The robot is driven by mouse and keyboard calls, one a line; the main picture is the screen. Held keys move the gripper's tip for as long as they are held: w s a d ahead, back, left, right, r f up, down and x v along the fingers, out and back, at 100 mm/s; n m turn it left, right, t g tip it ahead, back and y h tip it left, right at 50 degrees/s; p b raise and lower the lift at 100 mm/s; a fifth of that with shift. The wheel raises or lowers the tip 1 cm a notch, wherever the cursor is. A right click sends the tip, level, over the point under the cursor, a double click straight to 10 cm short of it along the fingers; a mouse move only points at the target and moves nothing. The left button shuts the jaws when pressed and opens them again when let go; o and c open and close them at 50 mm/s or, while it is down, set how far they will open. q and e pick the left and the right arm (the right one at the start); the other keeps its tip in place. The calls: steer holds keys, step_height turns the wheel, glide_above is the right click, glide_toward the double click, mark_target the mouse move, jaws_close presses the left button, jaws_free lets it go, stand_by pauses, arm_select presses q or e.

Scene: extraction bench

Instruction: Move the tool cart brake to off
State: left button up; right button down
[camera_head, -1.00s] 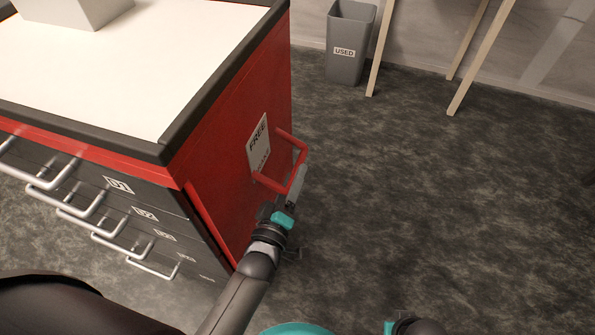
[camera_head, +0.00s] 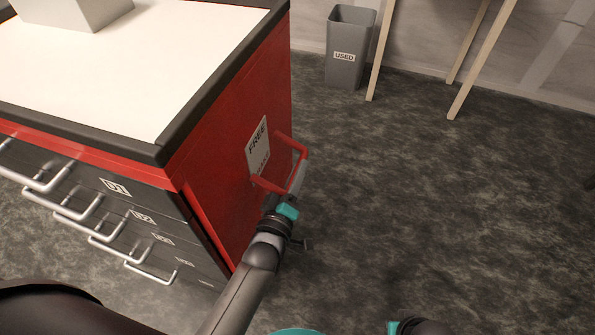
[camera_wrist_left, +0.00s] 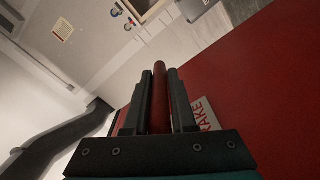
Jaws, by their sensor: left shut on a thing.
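The tool cart (camera_head: 222,140) has a red side panel, a dark-edged white top and dark drawers. Its brake handle (camera_head: 304,154) is a red bar standing out from that side, beside a white label (camera_head: 258,147) that reads FREE at the top, with its lower lettering partly covered by the bar. My left gripper (camera_head: 294,186) is at the handle's outer end, shut on the bar. In the left wrist view the red bar (camera_wrist_left: 160,98) lies between the two dark fingers (camera_wrist_left: 160,110). The label (camera_wrist_left: 206,115) shows beside them, partly hidden.
A grey bin (camera_head: 346,75) marked USED stands by the back wall, near pale wooden legs (camera_head: 484,60). A grey box (camera_head: 75,12) sits on the cart top. Silver drawer handles (camera_head: 48,178) stick out in front. The floor right of the cart is clear.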

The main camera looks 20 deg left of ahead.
arm_select(q)
jaws_close()
stand_by(0.8)
